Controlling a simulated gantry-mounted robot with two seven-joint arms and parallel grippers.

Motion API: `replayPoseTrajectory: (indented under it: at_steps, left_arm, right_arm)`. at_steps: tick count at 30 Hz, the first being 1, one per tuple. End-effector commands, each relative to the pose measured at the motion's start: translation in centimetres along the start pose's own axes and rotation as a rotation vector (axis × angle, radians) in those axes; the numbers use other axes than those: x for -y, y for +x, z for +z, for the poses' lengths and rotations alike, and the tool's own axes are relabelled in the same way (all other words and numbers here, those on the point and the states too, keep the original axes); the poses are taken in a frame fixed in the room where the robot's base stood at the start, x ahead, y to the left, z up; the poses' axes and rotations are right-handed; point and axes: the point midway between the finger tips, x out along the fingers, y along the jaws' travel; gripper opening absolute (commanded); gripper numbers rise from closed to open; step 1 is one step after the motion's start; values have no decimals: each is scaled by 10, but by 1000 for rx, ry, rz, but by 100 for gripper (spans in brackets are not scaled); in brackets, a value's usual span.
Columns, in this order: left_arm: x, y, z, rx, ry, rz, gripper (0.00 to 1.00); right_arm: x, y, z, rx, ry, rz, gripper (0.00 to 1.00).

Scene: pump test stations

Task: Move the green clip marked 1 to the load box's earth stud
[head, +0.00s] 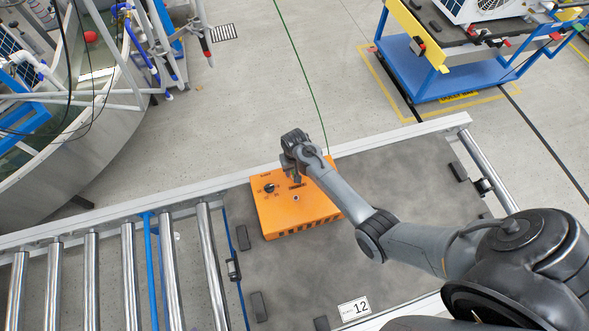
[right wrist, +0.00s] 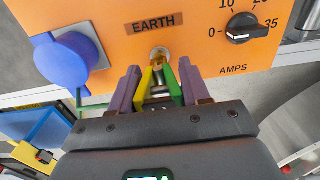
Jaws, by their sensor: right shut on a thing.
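The orange load box (head: 285,212) lies on the grey platform in the head view. In the right wrist view its face carries the label EARTH (right wrist: 150,24), with the metal earth stud (right wrist: 159,55) just below. My right gripper (right wrist: 158,78) has purple fingers shut on the green-and-yellow clip (right wrist: 171,82). The clip's two jaws point at the stud, one on each side of its end as seen; I cannot tell whether they touch it. The number on the clip is hidden. In the head view, my right gripper (head: 297,177) is over the box's far part. My left gripper is out of view.
A thin green cable (head: 302,72) runs over the floor towards the box. A blue round fitting (right wrist: 66,58) and an AMPS dial (right wrist: 242,27) flank the stud. Metal rollers (head: 129,275) lie left; a blue cart (head: 440,80) stands at the back right.

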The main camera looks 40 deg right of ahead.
Motion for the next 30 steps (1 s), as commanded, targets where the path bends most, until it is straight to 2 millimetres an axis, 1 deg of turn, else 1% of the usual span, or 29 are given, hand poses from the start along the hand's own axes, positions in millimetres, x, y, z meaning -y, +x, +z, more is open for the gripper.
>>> replayPoseTrajectory:
  at_steps: [3, 20, 30]
  left_arm:
    - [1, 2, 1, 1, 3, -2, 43]
    - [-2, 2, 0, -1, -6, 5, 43]
    - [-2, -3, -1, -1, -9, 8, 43]
  right_arm:
    - [0, 2, 0, 0, 0, 0, 0]
    - [0, 1, 0, -1, 0, 0, 0]
    - [0, 0, 0, 0, 0, 0, 0]
